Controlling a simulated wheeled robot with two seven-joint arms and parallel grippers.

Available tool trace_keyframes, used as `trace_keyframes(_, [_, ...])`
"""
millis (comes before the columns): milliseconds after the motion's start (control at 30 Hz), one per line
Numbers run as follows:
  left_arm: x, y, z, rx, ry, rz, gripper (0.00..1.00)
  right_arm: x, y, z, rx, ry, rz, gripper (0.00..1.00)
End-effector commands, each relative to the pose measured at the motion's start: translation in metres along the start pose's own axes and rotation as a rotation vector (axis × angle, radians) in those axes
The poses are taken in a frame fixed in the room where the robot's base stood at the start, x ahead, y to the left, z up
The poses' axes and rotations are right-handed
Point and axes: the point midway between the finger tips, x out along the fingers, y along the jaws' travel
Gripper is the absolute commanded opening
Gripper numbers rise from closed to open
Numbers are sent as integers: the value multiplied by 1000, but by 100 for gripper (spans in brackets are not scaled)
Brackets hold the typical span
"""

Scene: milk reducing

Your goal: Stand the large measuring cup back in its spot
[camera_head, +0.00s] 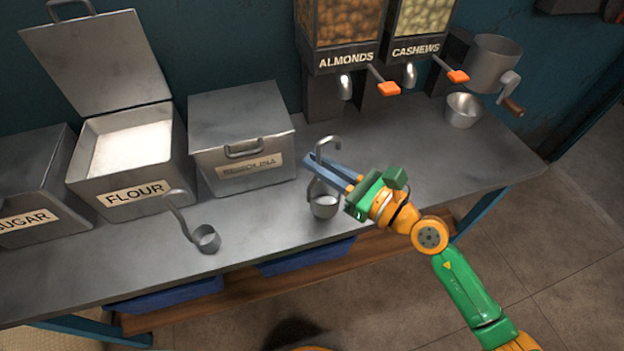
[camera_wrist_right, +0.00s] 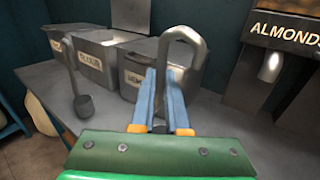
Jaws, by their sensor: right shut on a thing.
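My right gripper (camera_head: 315,163) is shut on the upright handle of a metal measuring cup with a hooked top. The cup's bowl (camera_head: 325,206) hangs below the fingers, upright, near the counter's front edge; I cannot tell whether it touches the counter. In the right wrist view the hooked handle (camera_wrist_right: 184,42) rises between the blue fingers (camera_wrist_right: 161,80), and the bowl is hidden. A second measuring cup (camera_head: 207,238) with a long hooked handle stands to the left on the counter; it also shows in the wrist view (camera_wrist_right: 84,106). My left gripper is not in view.
On the metal counter (camera_head: 270,222) stand a sugar bin (camera_head: 28,185), an open flour bin (camera_head: 135,190) and a closed semolina bin (camera_head: 240,135). Almond (camera_head: 345,60) and cashew (camera_head: 415,50) dispensers, a small bowl (camera_head: 462,111) and a cranked mill (camera_head: 494,64) are at the back right.

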Motion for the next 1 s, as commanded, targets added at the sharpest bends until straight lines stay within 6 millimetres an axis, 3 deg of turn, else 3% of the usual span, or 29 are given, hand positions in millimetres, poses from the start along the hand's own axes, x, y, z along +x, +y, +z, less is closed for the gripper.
trace_keyframes(33, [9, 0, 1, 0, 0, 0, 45, 7, 0, -12, 1, -2, 1, 0])
trace_keyframes(167, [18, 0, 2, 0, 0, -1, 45, 20, 1, -28, 2, -2, 0, 0])
trace_keyframes(300, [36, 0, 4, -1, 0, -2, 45, 20, 1, -55, 2, 0, 0, 0])
trace_keyframes(667, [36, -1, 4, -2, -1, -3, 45, 19, 1, -57, 1, 0, 0, 0])
trace_keyframes(700, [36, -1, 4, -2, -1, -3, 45, 19, 1, -57, 1, 0, 0, 18])
trace_keyframes(800, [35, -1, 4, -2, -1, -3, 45, 19, 1, -56, 1, 0, 0, 43])
trace_keyframes(1000, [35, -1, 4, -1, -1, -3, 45, 19, 1, -56, 1, 0, 0, 43])
